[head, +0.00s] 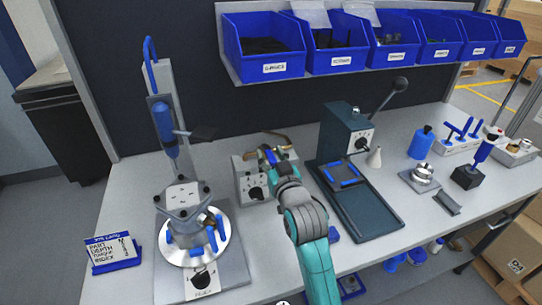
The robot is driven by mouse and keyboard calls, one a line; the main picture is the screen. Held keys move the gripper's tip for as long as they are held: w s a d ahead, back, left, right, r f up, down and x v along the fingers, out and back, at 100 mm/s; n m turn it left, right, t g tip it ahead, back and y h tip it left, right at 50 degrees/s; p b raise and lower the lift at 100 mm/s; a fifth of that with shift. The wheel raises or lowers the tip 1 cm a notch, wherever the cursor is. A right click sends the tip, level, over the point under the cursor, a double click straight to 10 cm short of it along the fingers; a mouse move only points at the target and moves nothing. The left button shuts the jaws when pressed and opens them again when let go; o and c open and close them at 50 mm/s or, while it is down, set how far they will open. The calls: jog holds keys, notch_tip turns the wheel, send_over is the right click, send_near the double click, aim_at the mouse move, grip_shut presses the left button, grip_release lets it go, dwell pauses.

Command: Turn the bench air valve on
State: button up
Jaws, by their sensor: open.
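A grey metal box (244,188) with a dark round knob on its front stands on the bench, left of the middle. A brass-coloured pipe or lever (283,136) shows behind it. I cannot tell which part is the air valve's handle or how it is set. My gripper (268,158) is at the right side of the box's top, partly hidden by my own wrist. It is open, and nothing shows held in it. I cannot tell whether it touches the box or a blue part beside it.
A round fixture (185,250) with blue clamps stands at left. A dark press-like machine (347,135) and tray (360,215) stand right of my arm. Blue bins (262,47) hang along the back panel. Bare bench (125,195) shows at far left.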

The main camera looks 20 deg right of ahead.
jog(key=shift+c, duration=0.3)
grip_shut()
jog(key=shift+d, duration=0.1)
jog(key=shift+w+d+n+g+y, duration=0.4)
jog(key=shift+d+n+g+y, duration=0.6)
jog(key=shift+n+y, duration=1.05)
jog(key=shift+w+d+n+g+y, duration=0.5)
jog(key=shift+n+g+y, duration=0.9)
jog(key=shift+y, duration=1.3)
jog(key=shift+w+d+n+g+y, duration=0.35)
jog(key=shift+d+n+g+y, duration=0.65)
jog(key=shift+n+y, duration=1.05)
jog(key=shift+a+y, duration=0.15)
jog(key=shift+y, duration=0.25)
